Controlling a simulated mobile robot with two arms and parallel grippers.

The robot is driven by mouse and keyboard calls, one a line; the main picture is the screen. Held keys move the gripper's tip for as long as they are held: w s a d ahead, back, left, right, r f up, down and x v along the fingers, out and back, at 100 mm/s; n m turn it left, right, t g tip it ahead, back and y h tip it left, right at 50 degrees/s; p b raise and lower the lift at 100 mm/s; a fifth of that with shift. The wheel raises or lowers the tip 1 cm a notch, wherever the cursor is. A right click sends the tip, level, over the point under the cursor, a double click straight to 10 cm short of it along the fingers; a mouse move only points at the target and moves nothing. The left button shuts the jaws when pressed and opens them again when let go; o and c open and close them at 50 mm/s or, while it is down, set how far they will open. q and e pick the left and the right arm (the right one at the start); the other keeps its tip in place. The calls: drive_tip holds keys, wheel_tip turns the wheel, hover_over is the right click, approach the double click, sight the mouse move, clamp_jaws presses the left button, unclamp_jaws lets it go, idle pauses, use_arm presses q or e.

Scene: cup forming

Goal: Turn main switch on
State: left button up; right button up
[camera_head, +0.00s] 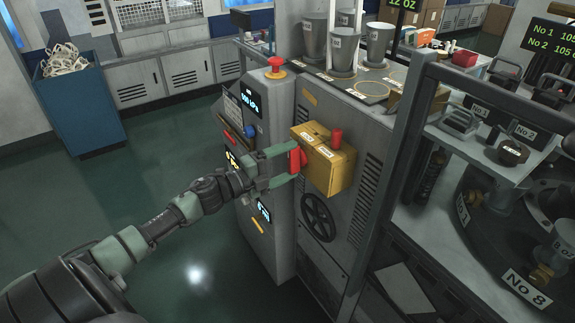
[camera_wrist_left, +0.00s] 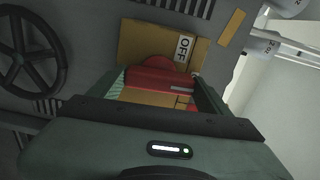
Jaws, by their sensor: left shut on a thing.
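The main switch is a yellow box (camera_head: 338,174) on the side of the grey machine, with a red handle (camera_head: 297,159) on its front-left face. A small red knob (camera_head: 337,138) stands on its right part. My left gripper (camera_head: 284,165) is at the box, shut on the red handle. In the left wrist view, the red handle (camera_wrist_left: 160,84) lies across between the two fingers of my left gripper (camera_wrist_left: 162,92), and an OFF label (camera_wrist_left: 184,48) shows beside it on the yellow plate. My right gripper is not in view.
A black handwheel (camera_head: 318,217) is below the yellow box. A red emergency button (camera_head: 275,66) tops the grey control cabinet at its left. Grey cups (camera_head: 345,45) stand on the machine top. A dark frame post (camera_head: 398,150) rises at the right.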

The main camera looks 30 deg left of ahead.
use_arm(q)
drive_tip(key=shift+f+m, duration=0.15)
drive_tip(key=shift+m, duration=0.35)
drive_tip(key=o, duration=1.4)
drive_tip(key=shift+c, duration=0.2)
drive_tip(key=shift+s, duration=0.1)
drive_tip(key=shift+s+a+b, duration=0.1)
drive_tip(key=shift+s+b, duration=0.2)
drive_tip(key=b+v, duration=0.1)
drive_tip(key=v, duration=0.6)
drive_tip(key=shift+s, duration=0.1)
